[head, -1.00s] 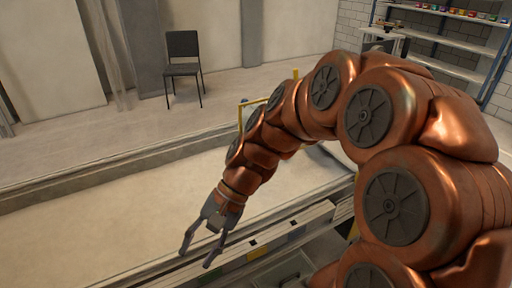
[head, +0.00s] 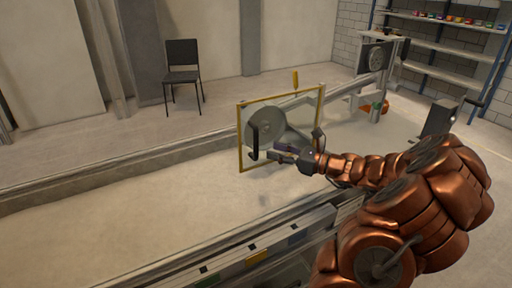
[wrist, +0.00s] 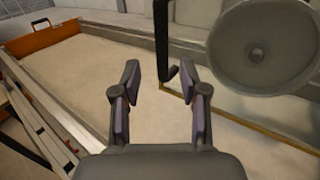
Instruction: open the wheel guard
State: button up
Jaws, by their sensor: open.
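The wheel guard (head: 305,103) is an upright clear panel in a yellow frame, standing over the sandbed. A black bar handle (head: 254,140) is on its left part; the handle also shows in the wrist view (wrist: 160,32). A grey wheel (head: 266,126) shows through the panel, and at the upper right of the wrist view (wrist: 262,45). My gripper (head: 272,152) is open in front of the panel, close to the handle's lower part. In the wrist view the handle appears between my two fingertips (wrist: 161,82); I cannot tell whether it touches them.
The sandbed (head: 120,215) is bare to the left. Its front rail (head: 270,240) carries coloured labels. A black chair (head: 182,72) stands on the floor behind. A fan-like unit (head: 376,58) and a shelf (head: 445,20) are at the right back. An orange end board (wrist: 45,42) closes the bed.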

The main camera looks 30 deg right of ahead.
aim_at(256, 155)
jog(key=shift+p+x, duration=0.95)
jog(key=shift+x, duration=2.8)
jog(key=shift+d, duration=0.1)
jog(key=shift+c, duration=0.2)
grip_shut()
